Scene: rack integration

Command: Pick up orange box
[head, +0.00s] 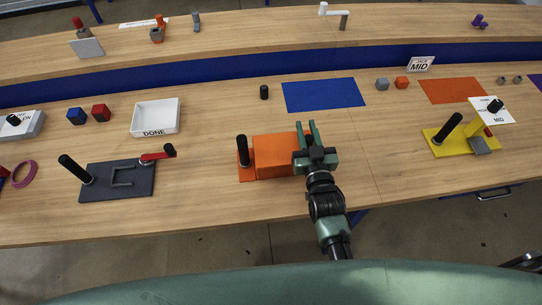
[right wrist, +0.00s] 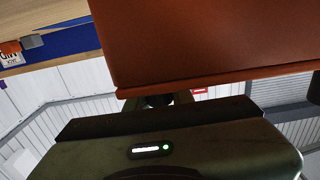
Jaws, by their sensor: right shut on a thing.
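The orange box (head: 275,157) is at the middle of the front table in the head view, beside or on an orange base (head: 246,174) with an upright black handle (head: 242,148). My right gripper (head: 308,138) is at the box's right end, shut on it. In the right wrist view the orange box (right wrist: 200,40) fills the top, close against the gripper, and hides much of the scene. I cannot tell whether the box is clear of the table. My left gripper is not in view.
A dark fixture (head: 115,190) with a red lever stands left, a yellow fixture (head: 455,143) right. Behind are a white DONE tray (head: 170,103), a black cylinder (head: 264,92), a blue mat (head: 324,95), small cubes and an orange mat (head: 450,90). Bare table lies between.

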